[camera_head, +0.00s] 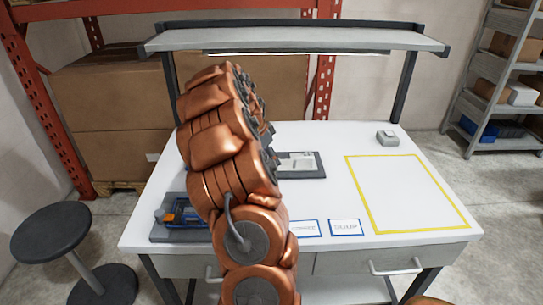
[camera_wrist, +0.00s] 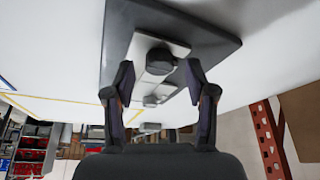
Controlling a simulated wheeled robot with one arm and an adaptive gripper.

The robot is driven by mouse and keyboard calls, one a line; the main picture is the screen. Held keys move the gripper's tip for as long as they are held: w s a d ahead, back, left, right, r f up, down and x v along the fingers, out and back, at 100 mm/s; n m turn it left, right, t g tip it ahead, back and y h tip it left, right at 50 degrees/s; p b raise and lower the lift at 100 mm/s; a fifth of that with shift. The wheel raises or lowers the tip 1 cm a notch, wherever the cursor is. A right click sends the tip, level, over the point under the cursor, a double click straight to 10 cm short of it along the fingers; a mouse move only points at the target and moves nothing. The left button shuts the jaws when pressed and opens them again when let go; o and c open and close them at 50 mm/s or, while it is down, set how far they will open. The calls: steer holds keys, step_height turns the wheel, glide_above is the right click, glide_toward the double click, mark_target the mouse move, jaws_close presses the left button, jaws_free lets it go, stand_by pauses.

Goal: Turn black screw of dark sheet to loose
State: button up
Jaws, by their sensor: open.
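The dark sheet (camera_wrist: 218,42) lies on the white table and carries a light grey plate (camera_wrist: 146,48). A round black screw (camera_wrist: 160,57) stands on that plate in the wrist view. My gripper (camera_wrist: 160,72) is open, with one fingertip on each side of the black screw in the picture. No contact with it is visible, and the gap in depth is unclear. In the head view the dark sheet (camera_head: 319,170) shows to the right of my arm, partly hidden. The screw and my gripper are hidden there.
A grey fixture with blue and orange parts (camera_head: 181,217) sits at the table's left. A small grey box (camera_head: 387,138) and a yellow-outlined area (camera_head: 408,193) are at the right; the area is empty. Labels (camera_head: 345,227) lie at the front edge. A shelf (camera_head: 295,39) spans above the back.

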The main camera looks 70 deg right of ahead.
steer(key=shift+s+d+f, duration=0.1)
steer(key=shift+f, duration=0.25)
jaws_close()
